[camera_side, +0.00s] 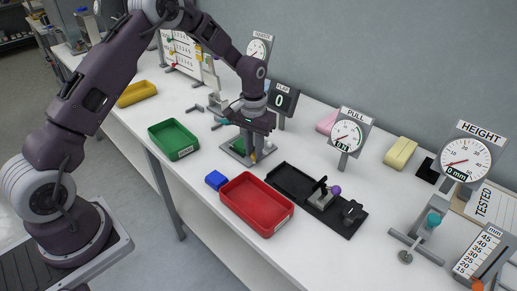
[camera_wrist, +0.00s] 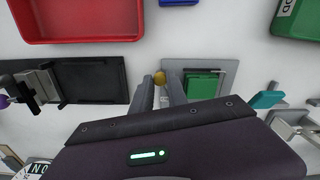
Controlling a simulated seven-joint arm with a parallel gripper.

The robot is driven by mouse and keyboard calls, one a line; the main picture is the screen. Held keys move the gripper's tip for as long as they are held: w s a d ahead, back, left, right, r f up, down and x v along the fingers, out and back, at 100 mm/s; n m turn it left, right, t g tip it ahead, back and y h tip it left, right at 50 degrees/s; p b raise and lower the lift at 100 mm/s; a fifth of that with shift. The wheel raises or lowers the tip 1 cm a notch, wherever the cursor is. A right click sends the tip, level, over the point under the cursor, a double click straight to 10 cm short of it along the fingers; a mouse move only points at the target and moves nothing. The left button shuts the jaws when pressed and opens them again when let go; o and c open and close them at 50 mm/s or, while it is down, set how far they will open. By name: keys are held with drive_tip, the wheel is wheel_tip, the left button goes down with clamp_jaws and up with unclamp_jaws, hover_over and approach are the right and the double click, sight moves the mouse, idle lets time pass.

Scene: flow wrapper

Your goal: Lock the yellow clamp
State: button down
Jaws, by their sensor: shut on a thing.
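The yellow clamp shows mainly as its yellow knob (camera_wrist: 159,77), at the left edge of a grey base plate (camera_wrist: 228,72) with a green block (camera_wrist: 203,86) on it. My gripper (camera_wrist: 159,84) points down, with one finger on each side of the knob, shut on it. In the side view my gripper (camera_side: 251,153) is low over the same grey plate (camera_side: 229,149), and a bit of the yellow knob (camera_side: 253,159) shows at the fingertips. The rest of the clamp is hidden behind my fingers and gripper body, so the handle's angle cannot be told.
A green tray (camera_side: 158,133), a blue block (camera_side: 215,180) and a red tray (camera_side: 228,205) lie nearby. A black fixture (camera_side: 278,185) with a purple-knobbed clamp (camera_side: 336,190) is to the right. Gauges (camera_side: 347,136) and a display (camera_side: 283,99) stand behind. A teal-handled device (camera_wrist: 268,99) is close by.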

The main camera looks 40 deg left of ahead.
drive_tip(key=m, duration=0.1)
drive_tip(key=a+m, duration=0.1)
drive_tip(key=m, duration=0.1)
drive_tip(key=shift+s+a, duration=0.25)
drive_tip(key=shift+s+a+m, duration=0.1)
drive_tip(key=shift+a+m, duration=0.45)
drive_tip(key=shift+m, duration=0.75)
drive_tip(key=c, duration=1.3)
unclamp_jaws()
wheel_tip(320, 180, up, 7)
drive_tip(key=shift+r, duration=0.2)
